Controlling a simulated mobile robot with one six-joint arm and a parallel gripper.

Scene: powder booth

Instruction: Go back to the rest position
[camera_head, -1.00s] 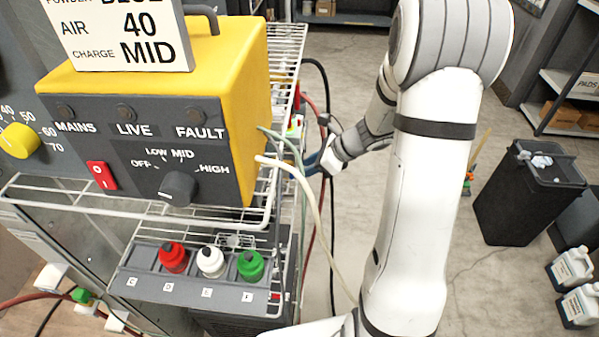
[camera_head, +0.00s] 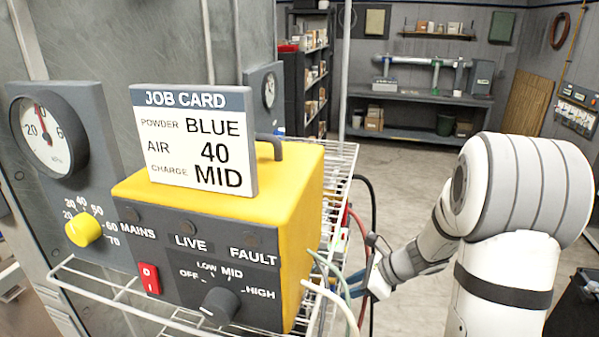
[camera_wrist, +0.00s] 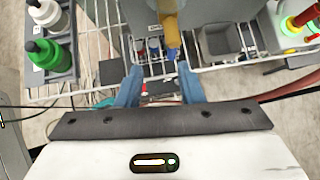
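My gripper (camera_head: 362,284) is low beside the right side of the wire rack, pointing left toward the hoses and cables. In the wrist view its two blue fingers (camera_wrist: 160,85) are apart, with nothing clearly held between them. An orange part with a blue tip (camera_wrist: 171,40) shows beyond the fingers; I cannot tell whether it touches them. My white arm stands at the right of the head view. The yellow control unit (camera_head: 300,205) stands on the wire rack with the job card (camera_head: 197,150) on top. The card reads BLUE, 40, MID.
The wire rack (camera_head: 345,165) and the hoses (camera_head: 358,225) are close to my gripper. Green (camera_wrist: 48,55) and white (camera_wrist: 45,14) bottles stand in a grey holder at the wrist view's left. Open floor (camera_head: 410,175) lies behind, before a workbench (camera_head: 430,95).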

